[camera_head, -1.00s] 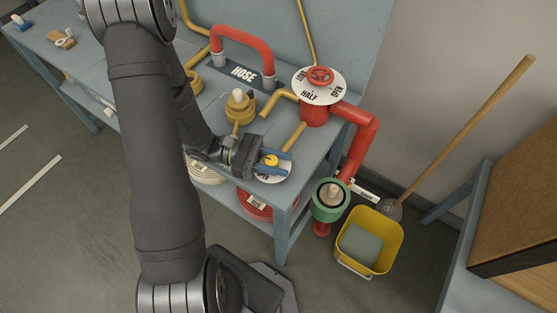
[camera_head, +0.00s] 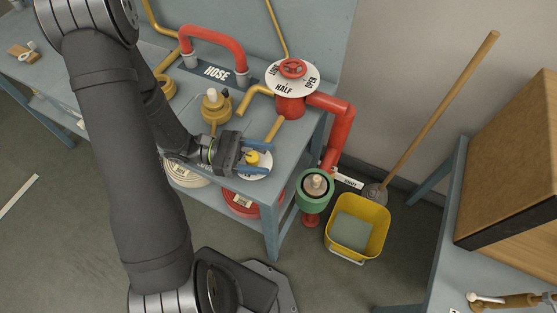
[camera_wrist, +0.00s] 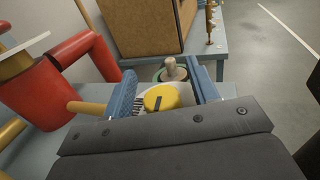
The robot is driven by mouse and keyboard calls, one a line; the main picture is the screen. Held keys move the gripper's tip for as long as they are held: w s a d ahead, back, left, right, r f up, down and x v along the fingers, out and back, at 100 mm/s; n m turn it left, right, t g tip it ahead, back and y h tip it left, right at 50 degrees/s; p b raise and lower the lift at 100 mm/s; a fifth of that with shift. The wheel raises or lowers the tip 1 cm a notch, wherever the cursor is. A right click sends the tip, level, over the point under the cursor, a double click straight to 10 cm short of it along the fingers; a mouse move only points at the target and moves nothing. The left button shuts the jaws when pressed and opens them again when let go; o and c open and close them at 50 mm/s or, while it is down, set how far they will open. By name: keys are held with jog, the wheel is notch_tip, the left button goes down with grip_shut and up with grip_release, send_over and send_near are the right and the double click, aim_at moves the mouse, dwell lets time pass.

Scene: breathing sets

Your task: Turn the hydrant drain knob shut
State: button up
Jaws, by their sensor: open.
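The drain knob is a small yellow knob (camera_head: 252,158) with a dark mark, above a round white plate (camera_head: 262,172) at the table's front corner. In the wrist view the yellow knob (camera_wrist: 161,98) sits between two blue fingers. My gripper (camera_head: 268,159) is open, with one finger on each side of the knob. I cannot tell whether either finger touches it. The fingers and the gripper body hide part of the plate and its lettering. The red hydrant pipe (camera_head: 342,125) runs down to a green-rimmed outlet (camera_head: 315,187) right of the knob.
A red handwheel (camera_head: 292,68) on a marked white dial stands behind, with a yellow pipe (camera_head: 273,128) between it and my gripper. A brass fitting (camera_head: 215,106) is close to my wrist.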

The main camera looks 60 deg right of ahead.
notch_tip(320, 180, up, 4)
jog(key=shift+f, duration=0.2)
jog(key=s+a+r, duration=0.4)
jog(key=s+r, duration=0.2)
jog(key=s, duration=0.5)
jog(key=shift+r, duration=0.35)
jog(key=shift+w, duration=0.1)
jog(key=w+a+f+n+t+h, duration=0.1)
jog(key=w+a+f+h, duration=0.2)
jog(key=w, duration=0.6)
jog(key=w+a+f+n+t+h, duration=0.15)
jog(key=w+f, duration=0.25)
jog(key=w, duration=0.4)
jog(key=w+a+f+n+t+h, duration=0.1)
jog(key=w+a+f+n+h, duration=0.2)
jog(key=w, duration=0.6)
jog(key=shift+m+y, duration=0.55)
jog(key=shift+y, duration=0.2)
jog(key=x, duration=1.1)
jog(key=f+x, duration=0.1)
jog(key=x, duration=0.5)
jog(key=shift+s+a, duration=0.1)
jog(key=shift+s, duration=0.1)
